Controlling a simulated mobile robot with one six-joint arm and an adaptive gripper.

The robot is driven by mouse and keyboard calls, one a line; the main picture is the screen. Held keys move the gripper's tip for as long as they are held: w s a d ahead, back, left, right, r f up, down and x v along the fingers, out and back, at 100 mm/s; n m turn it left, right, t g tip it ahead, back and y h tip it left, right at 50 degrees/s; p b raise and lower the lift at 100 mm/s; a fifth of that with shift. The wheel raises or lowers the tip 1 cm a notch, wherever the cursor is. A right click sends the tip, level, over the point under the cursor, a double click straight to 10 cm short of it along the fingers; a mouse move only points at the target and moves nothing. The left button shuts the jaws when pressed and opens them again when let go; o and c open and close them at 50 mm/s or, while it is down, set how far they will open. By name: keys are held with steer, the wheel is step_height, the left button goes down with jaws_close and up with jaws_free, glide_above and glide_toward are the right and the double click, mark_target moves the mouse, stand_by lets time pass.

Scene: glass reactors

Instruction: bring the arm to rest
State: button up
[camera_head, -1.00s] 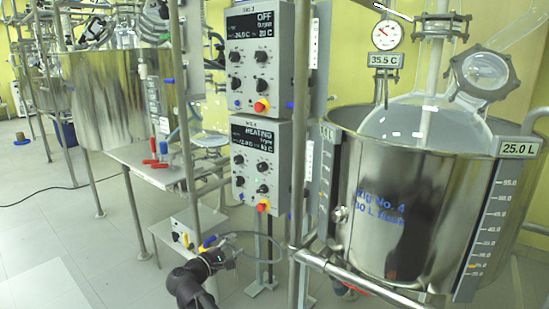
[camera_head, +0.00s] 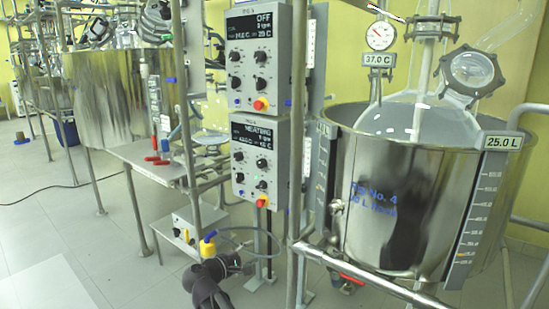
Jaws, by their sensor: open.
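My black arm (camera_head: 207,288) reaches up from the bottom edge, left of the centre post. Its end, my gripper (camera_head: 232,262), is small and dark in the picture. It is open, with nothing seen between its fingers. It is in front of a low box (camera_head: 190,228) with yellow and black knobs. A yellow and blue fitting (camera_head: 208,243) shows just above the gripper; I cannot tell whether they touch.
A steel vessel (camera_head: 400,190) with a glass flask (camera_head: 410,118) stands at the right; its display (camera_head: 378,60) reads 37.0 C. Two control boxes (camera_head: 258,160) hang on the centre frame. A shelf (camera_head: 140,155) with red-handled valves is left. Floor at the lower left is clear.

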steer(key=s+d+f+m+g+y, duration=0.1)
steer(key=s+d+f+m+g, duration=0.15)
steer(key=d+f+g, duration=0.4)
steer(key=s+d+f+m+g+y, duration=0.1)
steer(key=s+d+f+m, duration=0.2)
steer(key=d, duration=0.6)
steer(key=s+d+f+m+g+y, duration=0.5)
steer(key=s+d+f+m+y, duration=0.2)
steer(key=s+d+m+y, duration=0.25)
step_height(320, 180, up, 34)
steer(key=p, duration=3.3)
steer(key=shift+s+a+n, duration=0.3)
steer(key=shift+s+a, duration=0.05)
steer(key=shift+a, duration=0.1)
steer(key=shift+h, duration=0.25)
